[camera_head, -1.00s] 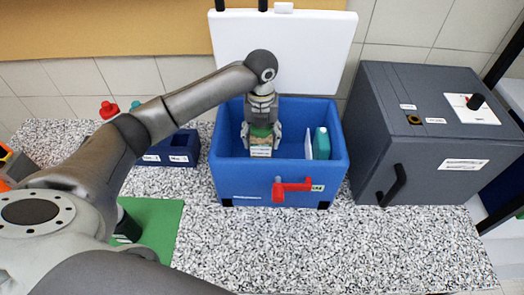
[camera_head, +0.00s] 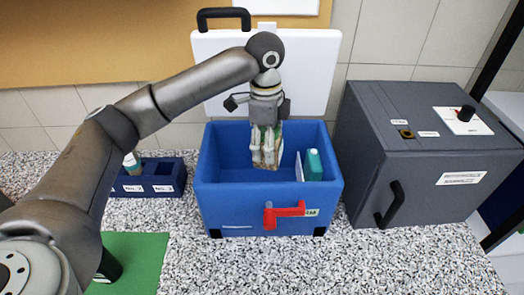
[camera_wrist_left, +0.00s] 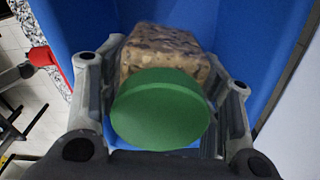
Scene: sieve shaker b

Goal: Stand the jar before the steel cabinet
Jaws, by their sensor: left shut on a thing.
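The jar (camera_head: 267,155) has a green lid and mottled brown, grainy contents. My right gripper is not in view.
The open box has a raised white lid (camera_head: 315,75), a red latch (camera_head: 284,211) and a teal bottle (camera_head: 313,163) inside. A blue rack (camera_head: 160,176) stands left. A green mat (camera_head: 140,255) bears a dark object, partly hidden by my arm.

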